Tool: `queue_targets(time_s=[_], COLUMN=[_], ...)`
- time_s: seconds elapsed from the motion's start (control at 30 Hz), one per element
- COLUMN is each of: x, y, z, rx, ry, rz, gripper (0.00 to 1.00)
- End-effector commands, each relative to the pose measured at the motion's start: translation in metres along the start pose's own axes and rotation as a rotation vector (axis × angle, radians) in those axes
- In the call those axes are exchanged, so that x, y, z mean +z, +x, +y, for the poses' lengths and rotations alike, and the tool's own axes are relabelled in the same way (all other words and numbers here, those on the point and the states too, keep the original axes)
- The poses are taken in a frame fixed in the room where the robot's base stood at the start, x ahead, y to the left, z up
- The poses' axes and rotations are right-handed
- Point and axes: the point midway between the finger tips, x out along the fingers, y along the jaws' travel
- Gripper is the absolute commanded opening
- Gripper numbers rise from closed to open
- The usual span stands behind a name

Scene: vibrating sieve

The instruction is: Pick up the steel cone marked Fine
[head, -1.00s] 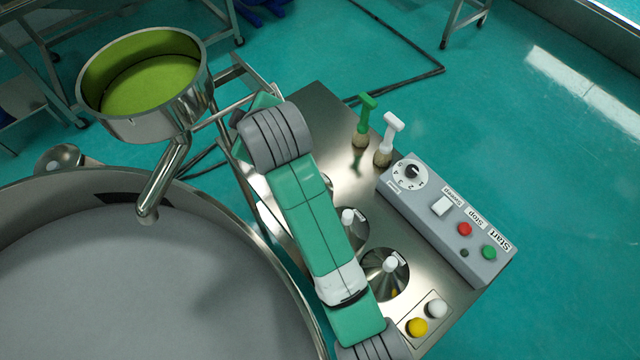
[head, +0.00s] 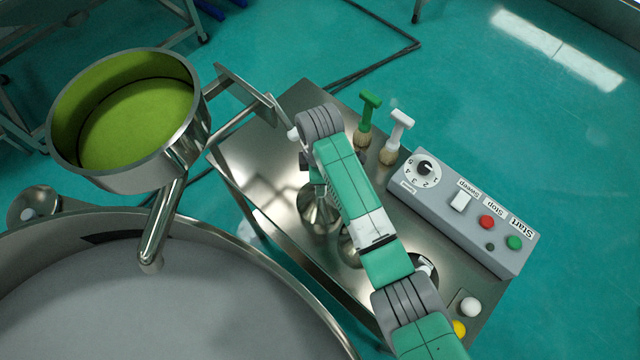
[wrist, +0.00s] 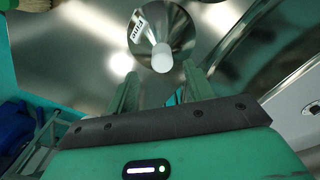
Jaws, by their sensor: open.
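A shiny steel cone (wrist: 172,25) with a white knob on top stands upright on the steel table in the wrist view. A label (wrist: 137,27) beside it appears to read Fine. My gripper (wrist: 160,82) is open, with its two green fingers apart and nothing between them. The knob shows just beyond the fingertips, roughly centred between them; I cannot tell the height gap. In the head view a steel cone (head: 316,213) stands below the end of my arm, which hides its top and most of the gripper.
Other steel cones (head: 350,251) stand nearer, partly hidden by my arm. A control box (head: 465,215), a green-handled brush (head: 368,115) and a white-handled brush (head: 396,135) stand on the right of the table (head: 255,165). The large sieve (head: 200,232) and a green-lined hopper (head: 185,145) are left.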

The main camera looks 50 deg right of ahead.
Motion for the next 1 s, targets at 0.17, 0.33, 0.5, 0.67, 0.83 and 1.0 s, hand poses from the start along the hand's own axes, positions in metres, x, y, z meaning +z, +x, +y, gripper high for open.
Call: queue_targets(time_s=[0.17, 0.33, 0.5, 0.67, 0.83, 1.0], x=[0.004, 0.004, 0.004, 0.004, 0.004, 0.004], y=[0.031, 0.048, 0.048, 0.048, 0.048, 0.047], z=[-0.005, -0.004, -0.004, -0.004, -0.004, -0.004], rx=[-0.004, -0.001, 0.0, 0.0, 0.0, 0.0], ry=[0.001, 0.001, 0.001, 0.001, 0.001, 0.001], rz=[-0.002, -0.001, 0.0, 0.0, 0.0, 0.0], gripper=[0.52, 0.52, 0.52, 0.25, 0.0, 0.0])
